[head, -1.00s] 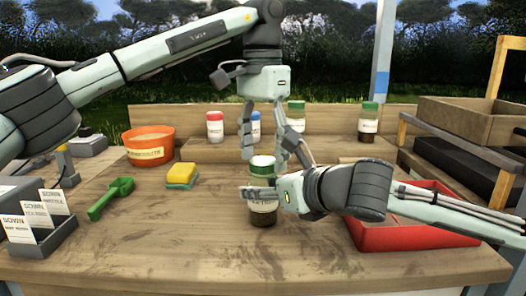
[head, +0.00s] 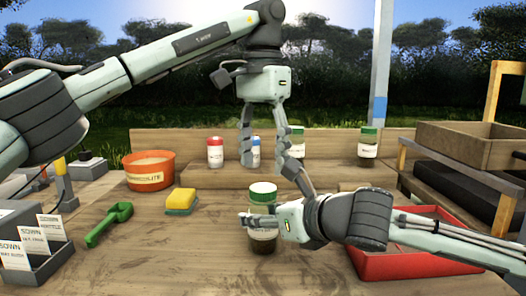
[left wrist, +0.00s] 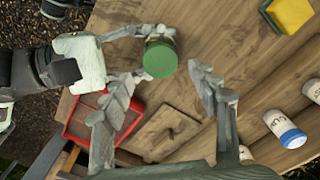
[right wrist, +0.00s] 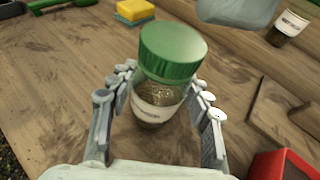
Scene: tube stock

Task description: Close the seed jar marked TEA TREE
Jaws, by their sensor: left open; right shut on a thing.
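A glass jar (head: 263,240) with dark seed inside stands on the table, its pale label partly hidden and not clearly legible. Its green lid (head: 262,192) sits on its mouth; I cannot tell how tight it is. The lid also shows from above in the left wrist view (left wrist: 160,59), and the jar in the right wrist view (right wrist: 156,105). My right gripper (head: 262,222) is shut around the jar's body from the right. My left gripper (head: 268,165) points down above the lid, open and empty, with its fingers clear of it.
Jars with red (head: 215,153), blue (head: 255,153) and green (head: 368,143) lids stand at the back. A red pot (head: 150,170), sponge (head: 181,201), green scoop (head: 108,225) and packet holder (head: 40,258) are left. A red tray (head: 400,265) is right, under my right arm.

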